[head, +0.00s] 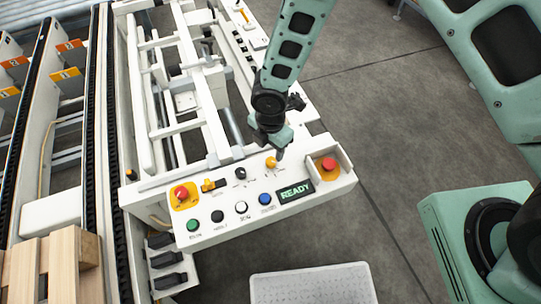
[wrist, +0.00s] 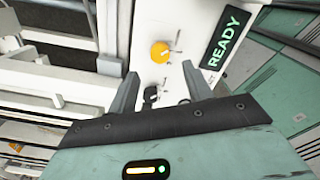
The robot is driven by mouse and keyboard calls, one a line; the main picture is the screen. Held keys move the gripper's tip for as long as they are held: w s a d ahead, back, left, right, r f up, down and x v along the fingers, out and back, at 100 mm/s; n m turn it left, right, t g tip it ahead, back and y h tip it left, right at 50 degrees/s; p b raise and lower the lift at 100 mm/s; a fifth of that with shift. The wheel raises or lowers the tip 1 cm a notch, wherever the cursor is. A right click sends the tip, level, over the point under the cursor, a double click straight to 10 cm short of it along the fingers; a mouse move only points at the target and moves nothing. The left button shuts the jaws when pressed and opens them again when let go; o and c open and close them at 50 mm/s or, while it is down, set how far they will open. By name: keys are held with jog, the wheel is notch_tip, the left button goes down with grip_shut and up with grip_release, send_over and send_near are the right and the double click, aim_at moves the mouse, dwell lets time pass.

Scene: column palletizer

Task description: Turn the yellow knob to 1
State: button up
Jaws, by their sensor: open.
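The yellow knob (head: 271,162) is on the white control panel (head: 228,221), left of the red button at the panel's right end. My gripper (head: 279,150) hangs just above the knob and partly overlaps it in the head view. In the wrist view, the yellow knob (wrist: 160,52) shows as a round disc a little beyond the two fingertips, roughly centred between them. My gripper (wrist: 161,66) is open with nothing between its fingers. Small marks sit beside the knob, but they are too small to read, and I cannot tell its setting.
The panel also has a red button (head: 329,164), a red knob on yellow (head: 182,194), black knobs, and green (head: 193,225), white and blue (head: 265,199) buttons. A display (head: 295,193) reads READY. A pale tray (head: 313,285) is below; grey floor lies to the right.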

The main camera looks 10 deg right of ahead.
aim_at(270, 161)
jog(key=shift+f+p, duration=0.5)
jog(key=shift+f, duration=2.65)
jog(key=c, duration=1)
